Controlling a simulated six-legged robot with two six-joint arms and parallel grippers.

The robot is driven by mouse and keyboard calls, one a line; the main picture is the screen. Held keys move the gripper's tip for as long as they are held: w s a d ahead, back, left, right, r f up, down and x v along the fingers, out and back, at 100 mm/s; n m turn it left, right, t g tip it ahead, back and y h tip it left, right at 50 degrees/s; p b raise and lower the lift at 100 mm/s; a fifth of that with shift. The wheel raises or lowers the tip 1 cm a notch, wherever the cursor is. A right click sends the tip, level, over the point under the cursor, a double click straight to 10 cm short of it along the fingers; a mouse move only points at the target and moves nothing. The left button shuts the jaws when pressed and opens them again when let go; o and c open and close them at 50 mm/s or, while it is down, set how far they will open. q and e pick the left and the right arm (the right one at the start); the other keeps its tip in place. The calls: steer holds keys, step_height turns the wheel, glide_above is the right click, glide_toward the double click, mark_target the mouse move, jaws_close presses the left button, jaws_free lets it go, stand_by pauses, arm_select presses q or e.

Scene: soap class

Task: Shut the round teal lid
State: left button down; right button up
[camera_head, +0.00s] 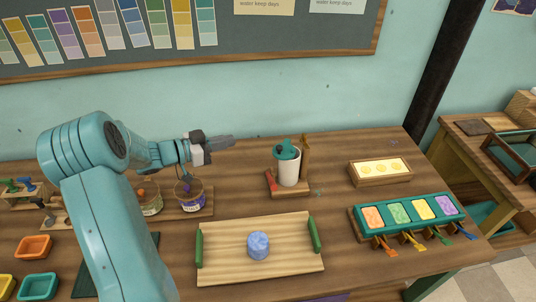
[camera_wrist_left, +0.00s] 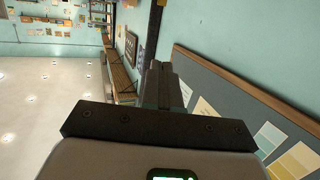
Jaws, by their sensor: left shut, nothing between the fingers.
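The round teal lid (camera_head: 286,149) is at the top of a white canister (camera_head: 289,173) in the head view. It looks tilted, with a dark part on it; how far it stands open is hard to tell. The canister stands on a small wooden base. My left gripper (camera_head: 226,142) is to the left of the lid, at about its height in the picture, apart from it. Its fingers are together and empty, pointing right. They also show in the left wrist view (camera_wrist_left: 163,84), where the lid is not visible. My right gripper is not in view.
Jars (camera_head: 190,193) stand below my left gripper. A wooden tray (camera_head: 220,268) with a blue round block (camera_head: 258,245) lies in front of the canister. A box with yellow discs (camera_head: 380,168) and a teal rack (camera_head: 440,232) are at right. Table behind the canister is clear.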

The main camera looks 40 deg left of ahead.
arm_select(q)
step_height(320, 180, down, 7)
steer(key=b, duration=0.6)
steer(key=p, duration=0.2)
glide_toward(277, 148)
steer(key=x, duration=0.5)
steer(key=shift+w, duration=0.3)
steer(key=shift+w+d+f, duration=0.2)
steer(key=shift+w+f, duration=0.05)
steer(key=shift+w, duration=0.35)
